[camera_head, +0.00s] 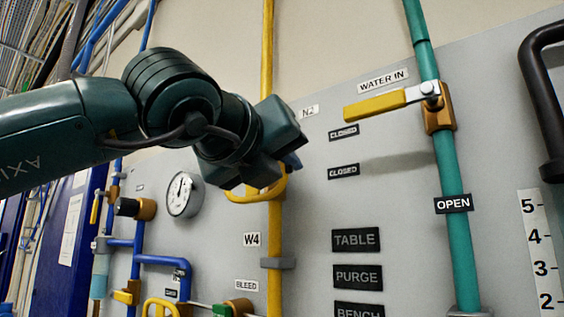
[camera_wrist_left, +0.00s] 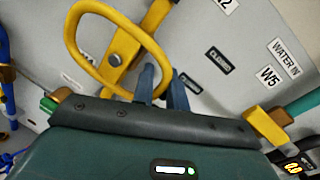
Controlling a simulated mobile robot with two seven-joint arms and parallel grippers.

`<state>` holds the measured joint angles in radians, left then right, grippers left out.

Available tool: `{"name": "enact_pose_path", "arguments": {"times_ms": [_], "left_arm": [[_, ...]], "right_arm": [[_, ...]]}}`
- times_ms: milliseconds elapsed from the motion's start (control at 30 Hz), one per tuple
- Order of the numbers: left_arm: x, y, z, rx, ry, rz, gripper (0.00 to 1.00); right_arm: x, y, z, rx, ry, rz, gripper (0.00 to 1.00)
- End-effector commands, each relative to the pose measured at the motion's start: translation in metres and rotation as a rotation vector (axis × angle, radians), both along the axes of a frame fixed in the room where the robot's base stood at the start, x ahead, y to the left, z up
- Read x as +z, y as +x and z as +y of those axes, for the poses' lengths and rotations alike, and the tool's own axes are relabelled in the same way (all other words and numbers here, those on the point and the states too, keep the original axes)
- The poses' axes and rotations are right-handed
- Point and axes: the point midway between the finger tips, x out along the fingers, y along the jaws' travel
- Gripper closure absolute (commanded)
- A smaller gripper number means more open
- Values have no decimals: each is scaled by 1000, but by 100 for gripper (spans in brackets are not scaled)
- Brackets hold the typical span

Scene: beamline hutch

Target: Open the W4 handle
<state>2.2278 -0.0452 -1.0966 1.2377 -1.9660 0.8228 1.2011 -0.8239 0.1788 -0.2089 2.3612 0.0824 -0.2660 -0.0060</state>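A yellow loop handle (camera_head: 281,187) sits on the yellow pipe above the W4 label (camera_head: 251,240). My left gripper (camera_head: 290,163) is in front of it and hides its upper part in the head view. In the left wrist view the loop (camera_wrist_left: 88,62) is large, with a bolt in the yellow bracket inside it. My left gripper's two blue-grey fingers (camera_wrist_left: 164,85) stand apart at the loop's right end. I cannot tell whether they touch it. My right gripper is not in view.
Upper right, a yellow lever (camera_head: 375,106) juts left from the teal pipe (camera_head: 457,240). A black bar handle (camera_head: 545,100) is at the right edge. A pressure gauge (camera_head: 181,194) and blue pipes are left of the yellow pipe. The middle of the grey panel is flat, with labels.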

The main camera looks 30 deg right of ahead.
Motion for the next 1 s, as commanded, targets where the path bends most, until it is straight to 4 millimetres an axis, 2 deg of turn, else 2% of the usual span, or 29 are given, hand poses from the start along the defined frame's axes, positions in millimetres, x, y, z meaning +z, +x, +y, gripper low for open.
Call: {"name": "enact_pose_path", "arguments": {"times_ms": [167, 567, 767, 1000], "left_arm": [[0, -1, -1, -3, 0, 0, 100], [2, -2, -1, -5, -15, 36, 100], [7, -1, -1, -6, -59, 136, 100], [19, 3, 1, -7, -138, 330, 100]], "right_arm": [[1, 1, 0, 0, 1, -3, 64], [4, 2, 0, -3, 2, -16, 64], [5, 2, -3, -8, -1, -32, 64], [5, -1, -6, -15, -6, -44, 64]]}}
